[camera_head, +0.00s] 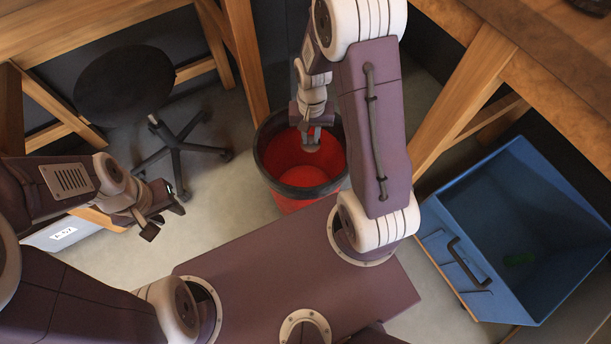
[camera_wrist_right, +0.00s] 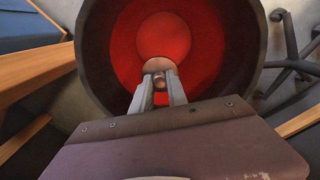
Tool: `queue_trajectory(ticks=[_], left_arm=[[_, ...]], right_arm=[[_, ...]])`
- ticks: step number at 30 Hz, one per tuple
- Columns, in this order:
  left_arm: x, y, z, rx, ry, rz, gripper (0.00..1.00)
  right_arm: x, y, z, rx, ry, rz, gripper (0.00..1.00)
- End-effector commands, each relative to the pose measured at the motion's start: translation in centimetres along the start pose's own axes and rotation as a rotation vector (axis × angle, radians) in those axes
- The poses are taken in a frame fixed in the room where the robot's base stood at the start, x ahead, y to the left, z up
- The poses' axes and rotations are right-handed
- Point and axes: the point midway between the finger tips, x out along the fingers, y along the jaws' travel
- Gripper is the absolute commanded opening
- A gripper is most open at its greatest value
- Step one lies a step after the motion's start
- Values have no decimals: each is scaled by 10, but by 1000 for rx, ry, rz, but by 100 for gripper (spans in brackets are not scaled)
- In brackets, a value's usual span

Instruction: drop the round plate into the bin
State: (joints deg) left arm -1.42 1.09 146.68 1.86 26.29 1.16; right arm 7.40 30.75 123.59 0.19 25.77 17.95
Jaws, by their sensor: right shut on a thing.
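A red bin with a dark rim (camera_head: 267,172) stands on the floor at the middle of the head view. Its dark rim (camera_wrist_right: 240,40) and red inside fill much of the right wrist view. My right gripper (camera_head: 311,138) is over the bin's mouth, pointing down. It is shut on the small, brownish round plate (camera_wrist_right: 158,66), which shows between the fingertips in the wrist view. In the head view the plate (camera_head: 308,148) is small and partly hidden by the fingers. My left gripper (camera_head: 163,217) is open and empty, left of the bin.
A blue open container (camera_head: 468,262) stands at the right. A black stool (camera_head: 125,85) with spread legs is at the upper left. Wooden benches (camera_head: 470,105) stand on both sides of the bin. Some bare floor (camera_head: 235,185) shows left of the bin.

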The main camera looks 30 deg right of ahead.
Motion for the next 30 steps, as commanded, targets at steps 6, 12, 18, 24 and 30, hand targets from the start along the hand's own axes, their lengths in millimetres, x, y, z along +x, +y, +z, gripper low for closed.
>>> queue_trajectory(ticks=[6, 12, 18, 24, 30], left_arm=[[-2, 0, 0, 0, 0, 0, 36], [-1, 0, 0, 0, 0, 0, 36], [-5, 0, -1, 0, 0, 0, 36], [-37, 1, -4, 0, 0, 0, 36], [-56, 1, -6, 0, 0, 0, 36]], right_arm=[[-2, 0, 0, 0, 1, 0, 30], [-2, 0, 0, 0, 1, 0, 44], [-7, 0, 0, 0, 1, 0, 44], [-53, 0, -1, 0, 4, -1, 44], [-87, 0, -1, 0, 3, -1, 44]])
